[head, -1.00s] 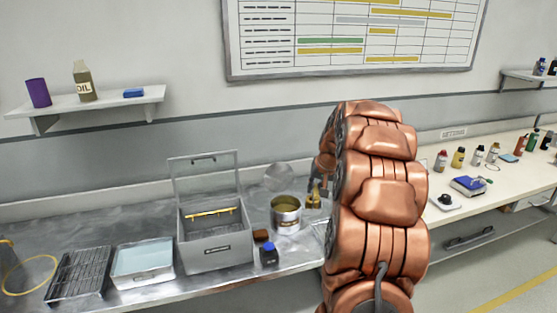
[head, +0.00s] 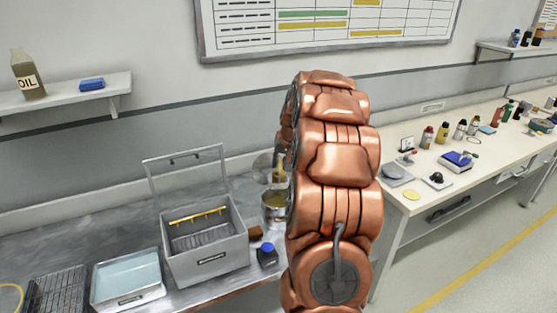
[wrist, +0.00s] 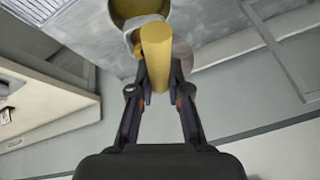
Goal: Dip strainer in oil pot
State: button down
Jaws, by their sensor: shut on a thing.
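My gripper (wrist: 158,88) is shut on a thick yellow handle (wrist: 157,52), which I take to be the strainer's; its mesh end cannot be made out. In the head view the yellow handle (head: 280,172) shows just above the oil pot, at the left edge of my copper arm. The oil pot (head: 272,213) is a metal can with yellowish oil, partly hidden by my arm. In the wrist view the pot (wrist: 138,8) lies beyond the handle at the top. I cannot tell whether the strainer touches the oil.
A pale blue tray (head: 128,277) and a dark rack (head: 58,292) lie farther left. The right-hand bench (head: 408,208) holds bottles and small tools.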

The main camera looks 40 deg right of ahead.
notch_tip(320, 180, down, 17)
jog(key=b, duration=0.7)
dwell(1.6)
jog(key=shift+r, duration=0.25)
dwell(1.1)
notch_tip(320, 180, up, 13)
jog(key=p, duration=0.1)
jog(key=shift+f, duration=0.2)
dwell(1.7)
dwell(1.0)
